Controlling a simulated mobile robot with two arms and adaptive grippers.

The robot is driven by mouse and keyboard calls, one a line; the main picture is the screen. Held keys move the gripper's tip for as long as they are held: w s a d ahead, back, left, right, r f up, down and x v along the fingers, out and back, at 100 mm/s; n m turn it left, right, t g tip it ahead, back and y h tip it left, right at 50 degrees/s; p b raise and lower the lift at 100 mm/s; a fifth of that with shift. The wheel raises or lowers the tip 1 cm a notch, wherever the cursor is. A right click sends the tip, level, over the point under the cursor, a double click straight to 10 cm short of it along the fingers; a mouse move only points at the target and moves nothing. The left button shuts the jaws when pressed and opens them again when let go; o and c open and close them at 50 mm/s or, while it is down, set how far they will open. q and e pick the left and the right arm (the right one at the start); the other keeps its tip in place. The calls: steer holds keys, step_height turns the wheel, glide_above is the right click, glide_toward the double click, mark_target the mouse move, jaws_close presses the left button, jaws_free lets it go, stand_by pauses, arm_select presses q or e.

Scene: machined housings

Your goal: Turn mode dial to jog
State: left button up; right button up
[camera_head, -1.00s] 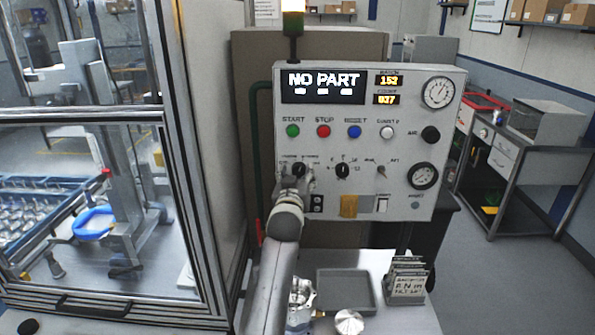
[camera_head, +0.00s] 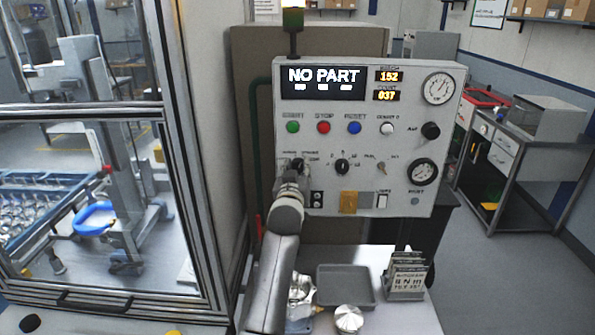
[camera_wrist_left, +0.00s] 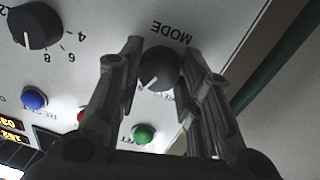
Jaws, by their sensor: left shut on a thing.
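The mode dial (camera_head: 297,165) is a black knob at the lower left of the grey control panel (camera_head: 440,140). In the wrist view the mode dial (camera_wrist_left: 157,72) sits beside the printed word MODE, with its white pointer line toward the picture's lower left. My left gripper (camera_wrist_left: 161,58) has one finger on each side of the dial and is shut on it. In the head view my left gripper (camera_head: 292,182) covers the area just below the dial. The small position labels around the dial are partly hidden and too blurred to read surely. My right gripper is not in view.
A numbered black knob (camera_head: 342,166) is right of the mode dial. Green (camera_head: 293,127), red (camera_head: 324,127) and blue (camera_head: 354,127) buttons sit above. The display (camera_head: 322,83) reads NO PART. A grey tray (camera_head: 346,288) lies on the table below.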

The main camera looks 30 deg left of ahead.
arm_select(q)
steer(key=shift+m, duration=0.4)
steer(key=m, duration=0.3)
steer(key=shift+m, duration=0.3)
steer(key=shift+m+g, duration=0.3)
steer(key=shift+m, duration=1.9)
steer(key=o, duration=1.1)
steer(key=shift+c, duration=0.2)
steer(key=shift+s, duration=0.1)
steer(key=v, duration=1.1)
steer(key=shift+s+d, duration=0.25)
steer(key=shift+s, duration=0.1)
